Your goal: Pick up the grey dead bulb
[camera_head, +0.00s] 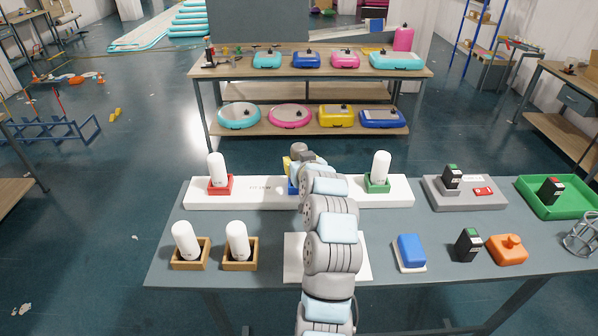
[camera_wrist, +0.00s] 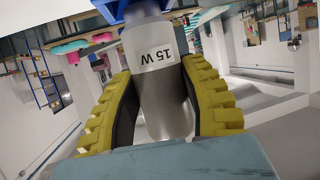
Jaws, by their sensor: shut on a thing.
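The grey bulb, labelled "15 W" (camera_wrist: 162,85), fills the middle of the wrist view. My gripper (camera_wrist: 165,100) has its yellow ridged fingers on both sides of it and is shut on it. A blue socket (camera_wrist: 148,10) is at the bulb's end at the top of the wrist view; I cannot tell whether the bulb is still seated. In the head view my gripper (camera_head: 303,162) is over the middle of the white strip, with the blue socket (camera_head: 292,188) mostly hidden behind my arm.
White bulbs stand in a red socket (camera_head: 220,186) and a green socket (camera_head: 377,184) on the white strip (camera_head: 255,190). Two more stand in wooden holders (camera_head: 190,254) (camera_head: 240,254) at the front left. A blue block (camera_head: 411,250), black box (camera_head: 467,246) and orange item (camera_head: 507,250) are right.

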